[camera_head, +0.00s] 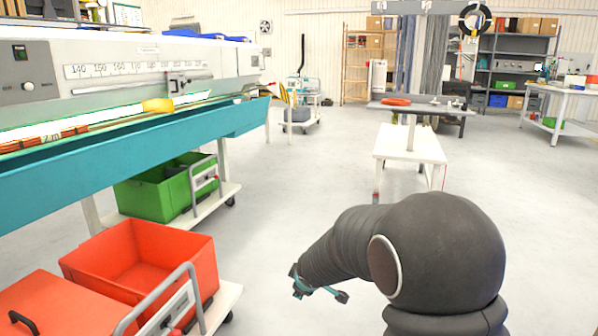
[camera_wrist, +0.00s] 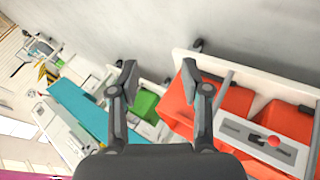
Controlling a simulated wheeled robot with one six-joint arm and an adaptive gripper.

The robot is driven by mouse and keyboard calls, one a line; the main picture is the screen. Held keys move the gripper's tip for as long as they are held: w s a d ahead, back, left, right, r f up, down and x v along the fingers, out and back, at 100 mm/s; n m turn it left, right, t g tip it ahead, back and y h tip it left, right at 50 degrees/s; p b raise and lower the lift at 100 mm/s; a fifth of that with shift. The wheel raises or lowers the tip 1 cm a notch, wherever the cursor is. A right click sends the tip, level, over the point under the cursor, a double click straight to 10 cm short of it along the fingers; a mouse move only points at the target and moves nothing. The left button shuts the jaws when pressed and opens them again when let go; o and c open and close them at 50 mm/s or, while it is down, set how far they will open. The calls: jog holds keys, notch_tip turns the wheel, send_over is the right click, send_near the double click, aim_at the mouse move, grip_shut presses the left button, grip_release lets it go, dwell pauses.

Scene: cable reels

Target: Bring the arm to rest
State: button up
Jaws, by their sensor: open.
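My arm, dark grey and bent, fills the lower right of the head view. My gripper (camera_head: 318,288) shows at its end, above open floor and to the right of the red crates. In the wrist view my gripper (camera_wrist: 160,82) has its two fingers spread wide apart. Nothing is between the fingers. It touches nothing that I can see.
A red crate (camera_head: 196,254) stands on a white cart at lower left, with a green crate (camera_head: 148,196) on another cart behind. A long teal-edged machine (camera_head: 120,156) runs along the left. A white table (camera_head: 410,148) stands ahead. The middle floor is clear.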

jog(key=s+d+r+m+g+h+p, duration=0.1)
jog(key=s+d+r+m+g, duration=0.2)
jog(key=s, duration=0.5)
jog(key=s+d+r+m+p, duration=0.1)
jog(key=s+d+r+m, duration=0.35)
jog(key=s, duration=0.45)
jog(key=s+d+r+m+g+h+p, duration=0.1)
jog(key=s+d+r+m+g, duration=0.15)
jog(key=s+d, duration=0.4)
jog(key=s+r+m+t+p, duration=0.3)
jog(key=s+r+p, duration=0.1)
jog(key=s+r, duration=0.8)
jog(key=shift+s+d+y, duration=0.3)
jog(key=shift+s+y, duration=0.1)
jog(key=shift+s, duration=0.05)
